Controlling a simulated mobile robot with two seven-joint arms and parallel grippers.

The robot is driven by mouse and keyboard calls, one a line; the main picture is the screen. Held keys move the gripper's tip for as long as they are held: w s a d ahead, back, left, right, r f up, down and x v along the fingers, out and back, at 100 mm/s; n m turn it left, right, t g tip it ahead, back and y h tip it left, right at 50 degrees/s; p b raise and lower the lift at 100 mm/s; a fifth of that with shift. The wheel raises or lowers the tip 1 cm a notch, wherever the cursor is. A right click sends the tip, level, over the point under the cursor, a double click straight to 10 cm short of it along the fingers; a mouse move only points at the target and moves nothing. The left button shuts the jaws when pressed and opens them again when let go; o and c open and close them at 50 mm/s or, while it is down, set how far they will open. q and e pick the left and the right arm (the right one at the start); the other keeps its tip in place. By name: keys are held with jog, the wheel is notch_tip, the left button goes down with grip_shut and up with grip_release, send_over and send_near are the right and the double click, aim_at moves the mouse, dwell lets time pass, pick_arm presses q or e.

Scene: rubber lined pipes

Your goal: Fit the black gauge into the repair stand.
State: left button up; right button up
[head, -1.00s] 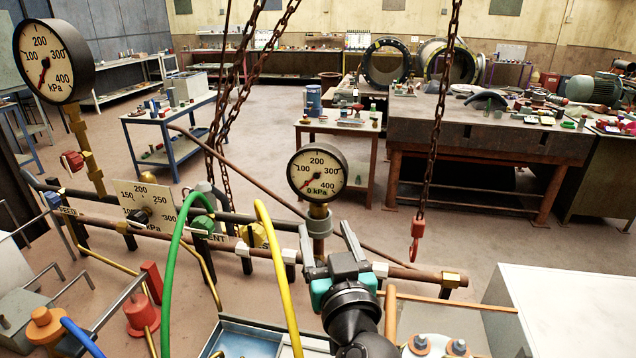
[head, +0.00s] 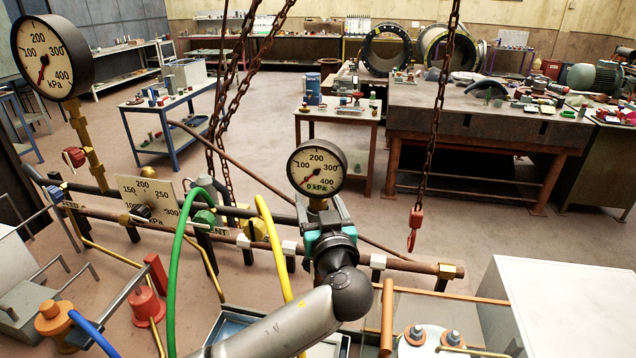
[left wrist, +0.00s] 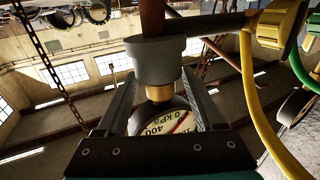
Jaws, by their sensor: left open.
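A round black-rimmed gauge (head: 317,167) with a white face stands upright on a short brass stem (head: 318,204). In the left wrist view the gauge (left wrist: 172,122) appears inverted, its brass stem (left wrist: 159,92) seated in a grey collar (left wrist: 155,60). My left gripper (head: 323,213) is open, its fingers on either side of the stem just under the dial. I cannot tell whether they touch it. The gripper hides the collar in the head view. I cannot tell which thing is the repair stand. My right gripper is not in view.
A larger black gauge (head: 52,57) stands on a brass post at the left. Green (head: 173,270) and yellow (head: 278,250) hoses arch close left of my gripper. A chain hook (head: 414,230) hangs to the right. A white cabinet (head: 560,300) stands at the front right.

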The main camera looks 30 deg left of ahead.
pick_arm(q)
grip_shut()
dwell(0.5)
jog(key=shift+r, duration=0.1)
dwell(0.8)
